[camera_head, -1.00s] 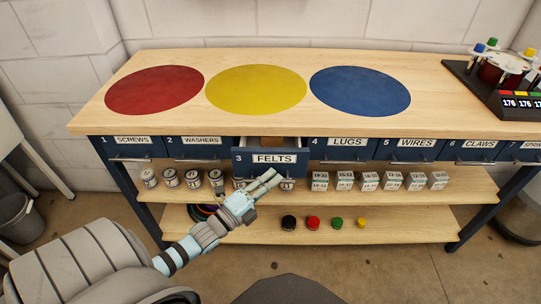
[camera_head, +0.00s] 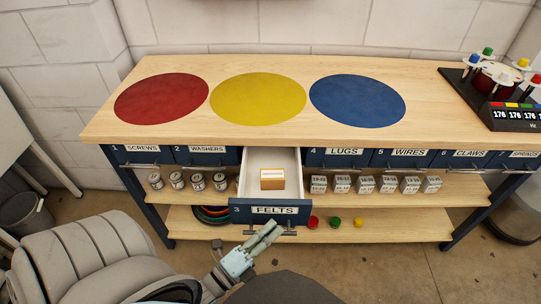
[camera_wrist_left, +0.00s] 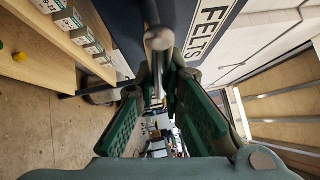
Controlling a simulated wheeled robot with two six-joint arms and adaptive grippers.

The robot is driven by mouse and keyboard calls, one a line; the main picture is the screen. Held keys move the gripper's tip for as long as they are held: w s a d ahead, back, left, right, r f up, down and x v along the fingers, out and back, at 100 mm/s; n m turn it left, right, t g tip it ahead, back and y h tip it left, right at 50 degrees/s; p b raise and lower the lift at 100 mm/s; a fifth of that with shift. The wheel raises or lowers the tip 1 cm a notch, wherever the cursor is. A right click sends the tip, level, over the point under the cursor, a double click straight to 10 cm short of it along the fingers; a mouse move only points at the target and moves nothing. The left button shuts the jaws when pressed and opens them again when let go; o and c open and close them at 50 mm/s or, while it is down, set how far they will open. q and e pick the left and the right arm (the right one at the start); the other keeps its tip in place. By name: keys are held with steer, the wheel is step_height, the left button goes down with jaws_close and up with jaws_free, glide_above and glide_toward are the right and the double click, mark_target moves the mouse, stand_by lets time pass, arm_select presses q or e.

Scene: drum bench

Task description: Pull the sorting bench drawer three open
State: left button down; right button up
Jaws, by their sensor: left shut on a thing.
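Drawer three, labelled FELTS (camera_head: 275,210), stands pulled well out from the sorting bench (camera_head: 120,132). Its white inside is open to view and holds a small tan and white box (camera_head: 272,179). My left gripper (camera_head: 266,235) is at the drawer's front, shut on the handle bar below the label. In the left wrist view the handle (camera_wrist_left: 159,42) runs between the green finger pads, beside the FELTS label (camera_wrist_left: 205,30). My right gripper is in neither view.
Drawers one, two (camera_head: 207,155) and four (camera_head: 342,158) are closed on either side. Shelves below hold cans (camera_head: 198,182), white boxes (camera_head: 365,184) and coloured caps (camera_head: 334,223). The benchtop has red, yellow and blue circles and a device (camera_head: 510,115) at right.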

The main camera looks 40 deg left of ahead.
arm_select(q)
steer(key=c, duration=1.7)
jaws_free()
steer(key=s, duration=0.4)
steer(key=s+a+f, duration=0.1)
steer(key=s, duration=0.6)
steer(key=shift+s+a+f, duration=0.35)
steer(key=shift+s, duration=0.05)
